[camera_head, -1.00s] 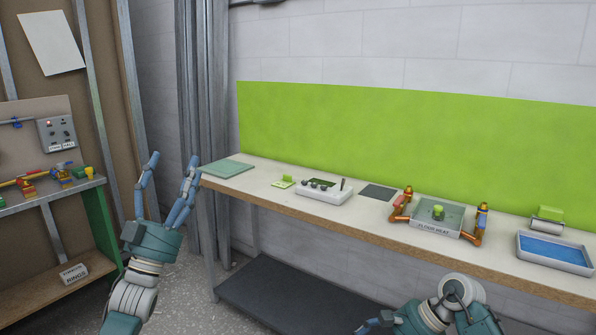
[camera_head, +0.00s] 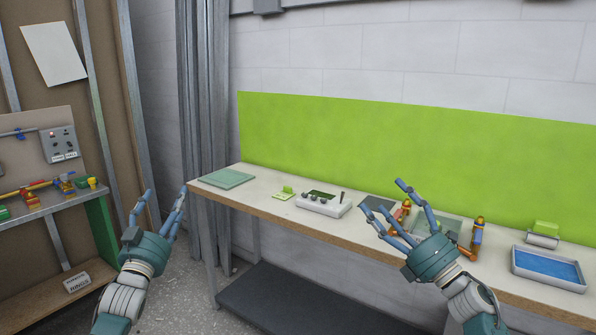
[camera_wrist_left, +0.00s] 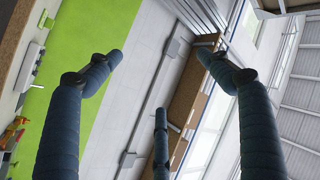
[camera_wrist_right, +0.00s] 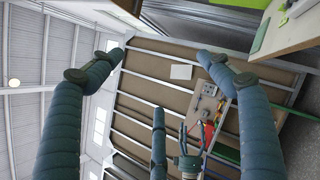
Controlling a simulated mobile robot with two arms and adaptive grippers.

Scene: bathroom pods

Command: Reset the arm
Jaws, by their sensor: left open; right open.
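My left gripper (camera_head: 158,208) is open and empty, fingers pointing up, in the gap between the left shelf and the workbench. Its spread fingers also show in the left wrist view (camera_wrist_left: 160,70), with nothing between them. My right gripper (camera_head: 385,205) is open and empty, raised in front of the workbench, fingers pointing up and left. Its spread fingers also show in the right wrist view (camera_wrist_right: 160,65), with nothing between them. In the head view it hides part of the floor heat panel (camera_head: 452,226) and its pipes.
The workbench (camera_head: 270,212) carries a green mat (camera_head: 226,178), a grey control box (camera_head: 322,204) and a blue tray (camera_head: 548,267). A shelf (camera_head: 60,202) with coloured pipe parts stands at the left. A dark lower shelf (camera_head: 290,300) lies under the bench. Floor shows between the shelf and bench.

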